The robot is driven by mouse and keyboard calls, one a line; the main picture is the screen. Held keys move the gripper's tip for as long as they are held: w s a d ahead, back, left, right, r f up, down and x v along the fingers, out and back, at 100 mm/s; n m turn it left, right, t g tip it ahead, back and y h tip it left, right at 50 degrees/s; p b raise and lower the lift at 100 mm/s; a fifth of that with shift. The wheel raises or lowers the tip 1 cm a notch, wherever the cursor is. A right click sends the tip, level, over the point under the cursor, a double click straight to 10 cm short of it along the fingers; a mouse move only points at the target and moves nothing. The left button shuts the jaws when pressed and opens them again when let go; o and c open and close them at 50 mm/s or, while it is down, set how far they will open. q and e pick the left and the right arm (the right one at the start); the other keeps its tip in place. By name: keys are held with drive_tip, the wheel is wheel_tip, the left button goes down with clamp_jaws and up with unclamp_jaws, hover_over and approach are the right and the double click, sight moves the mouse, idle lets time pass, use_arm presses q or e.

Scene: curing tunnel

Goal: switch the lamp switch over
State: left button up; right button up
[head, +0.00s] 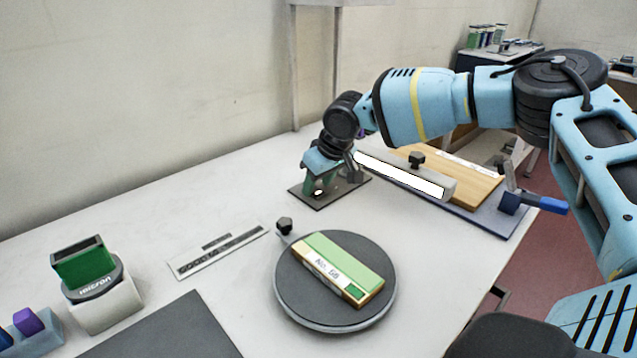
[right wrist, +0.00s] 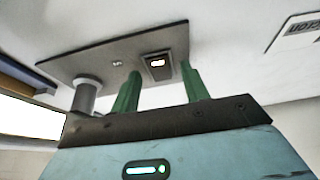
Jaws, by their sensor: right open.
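The lamp switch (right wrist: 157,66) is a small dark block with a white lit mark, set on a dark base plate (right wrist: 95,60). In the head view the plate (head: 352,190) lies on the table at the back, mostly under my right gripper (head: 318,187). The gripper points down and is open, with its green fingers either side of the switch. In the right wrist view the gripper (right wrist: 160,72) shows a finger on each side of the switch; contact is not clear. A long lamp bar (head: 400,174) reaches right from the plate, its face bright white. My left gripper is out of view.
A wooden board (head: 470,184) with clamps lies under the lamp bar. A round turntable (head: 290,305) carries a green-topped box (head: 340,262). The table between is clear.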

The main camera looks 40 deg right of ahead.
drive_tip(key=shift+f, duration=0.2)
drive_tip(key=shift+c, duration=0.2)
drive_tip(key=c, duration=0.9)
drive_tip(key=shift+w+g+b, duration=0.45)
drive_tip(key=shift+g+b, duration=0.45)
drive_tip(key=shift+g, duration=0.3)
drive_tip(key=shift+c, duration=0.2)
drive_tip(key=shift+r+g, duration=0.1)
drive_tip(key=shift+g, duration=0.2)
drive_tip(key=o, duration=0.9)
drive_tip(key=shift+o, duration=0.4)
